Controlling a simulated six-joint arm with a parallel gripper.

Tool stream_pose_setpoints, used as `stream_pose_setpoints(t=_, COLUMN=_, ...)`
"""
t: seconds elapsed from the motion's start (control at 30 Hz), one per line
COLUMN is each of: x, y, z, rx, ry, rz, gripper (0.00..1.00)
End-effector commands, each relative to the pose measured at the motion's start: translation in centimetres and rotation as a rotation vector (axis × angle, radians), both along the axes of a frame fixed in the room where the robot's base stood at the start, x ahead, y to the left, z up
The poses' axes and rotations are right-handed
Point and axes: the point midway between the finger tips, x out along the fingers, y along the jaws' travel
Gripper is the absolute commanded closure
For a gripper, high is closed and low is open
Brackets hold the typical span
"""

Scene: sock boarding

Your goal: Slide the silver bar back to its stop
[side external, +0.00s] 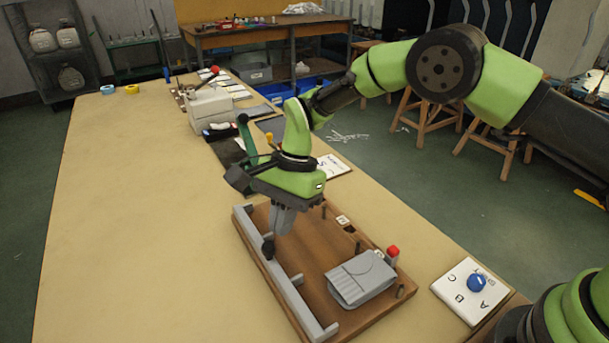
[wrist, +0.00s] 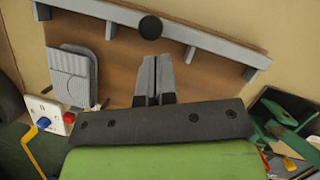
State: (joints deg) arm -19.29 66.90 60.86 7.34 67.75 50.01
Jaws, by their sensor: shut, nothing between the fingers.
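The silver bar (side external: 285,285) is a long light-grey strip along the left edge of a brown wooden board (side external: 315,262), with short tabs jutting inward. A round black knob (side external: 268,247) stands on it near its middle. In the wrist view the bar (wrist: 205,41) crosses the top at a slant, with its knob (wrist: 150,27) near the middle. My gripper (side external: 280,232) is shut and empty, pointing down over the board close to the knob. In the wrist view my gripper (wrist: 157,60) shows its fingertips just short of the knob, with a gap visible. I cannot make out the stop.
A ribbed grey block (side external: 360,279) lies at the board's front right, near a red-topped post (side external: 392,252). A white lettered plate with a blue knob (side external: 476,283) lies right of the board. A grey machine (side external: 209,107) stands behind. The table's left is clear.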

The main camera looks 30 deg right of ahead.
Motion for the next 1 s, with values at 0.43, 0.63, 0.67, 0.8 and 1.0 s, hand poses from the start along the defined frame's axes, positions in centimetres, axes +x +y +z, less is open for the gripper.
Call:
stream_pose_setpoints(t=0.43, x=2.4, y=-4.6, z=7.4, rx=0.001, ry=-0.009, rz=-0.003, gripper=1.00)
stream_pose_setpoints(t=0.63, x=2.6, y=-5.2, z=9.1, rx=0.000, ry=-0.005, rz=-0.001, gripper=1.00)
stream_pose_setpoints(t=0.67, x=2.6, y=-5.3, z=9.3, rx=-0.001, ry=-0.006, rz=-0.001, gripper=1.00)
stream_pose_setpoints(t=0.8, x=2.6, y=-5.5, z=9.9, rx=0.001, ry=-0.016, rz=0.004, gripper=1.00)
stream_pose_setpoints(t=1.0, x=1.4, y=-7.2, z=15.0, rx=0.002, ry=-0.144, rz=0.076, gripper=1.00)
